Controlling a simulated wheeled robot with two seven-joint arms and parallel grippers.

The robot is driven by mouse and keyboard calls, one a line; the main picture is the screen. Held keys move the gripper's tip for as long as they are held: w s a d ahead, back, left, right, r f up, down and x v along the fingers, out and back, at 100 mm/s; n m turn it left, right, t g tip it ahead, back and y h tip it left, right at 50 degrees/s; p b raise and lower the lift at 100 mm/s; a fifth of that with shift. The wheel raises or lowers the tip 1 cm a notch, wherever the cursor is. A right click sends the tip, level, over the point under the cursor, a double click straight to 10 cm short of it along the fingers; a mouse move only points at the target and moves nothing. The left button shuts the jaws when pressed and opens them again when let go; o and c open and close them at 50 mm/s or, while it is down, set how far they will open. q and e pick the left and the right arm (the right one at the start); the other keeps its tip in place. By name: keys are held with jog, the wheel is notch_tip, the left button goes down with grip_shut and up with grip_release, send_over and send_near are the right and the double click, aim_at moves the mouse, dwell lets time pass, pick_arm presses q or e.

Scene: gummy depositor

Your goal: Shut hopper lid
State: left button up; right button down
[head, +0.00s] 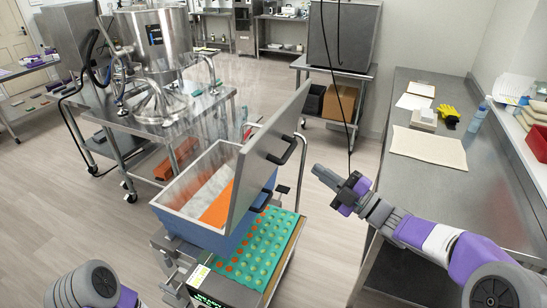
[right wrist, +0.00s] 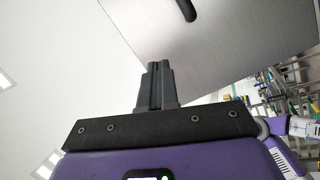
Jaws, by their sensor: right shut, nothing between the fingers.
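The hopper (head: 170,200) is a blue-sided metal box, open at the top, with orange and whitish material inside. Its grey lid (head: 262,165) stands raised and tilted along the hopper's right side. A black handle (head: 284,150) is on the lid's outer face. My right gripper (head: 326,177) is shut and empty, to the right of the lid and apart from it in the head view. In the right wrist view its fingers (right wrist: 156,85) are together, with the lid (right wrist: 225,50) and handle (right wrist: 187,9) beyond. My left gripper is out of view; only part of my left arm shows.
A green mold tray (head: 262,250) with orange and green cavities lies below the hopper, on the depositor. A steel counter (head: 440,190) with a cloth (head: 428,146) runs along the right. A cart with a steel kettle (head: 155,45) stands behind left. Floor is free at the left.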

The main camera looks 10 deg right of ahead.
jog(key=s+r+n+g+y, duration=0.35)
jog(key=s+r+n, duration=0.25)
jog(key=n, duration=0.2)
send_near(261, 137)
jog(key=shift+g, duration=0.25)
jog(key=x, duration=0.7)
jog(key=shift+w+d, duration=0.15)
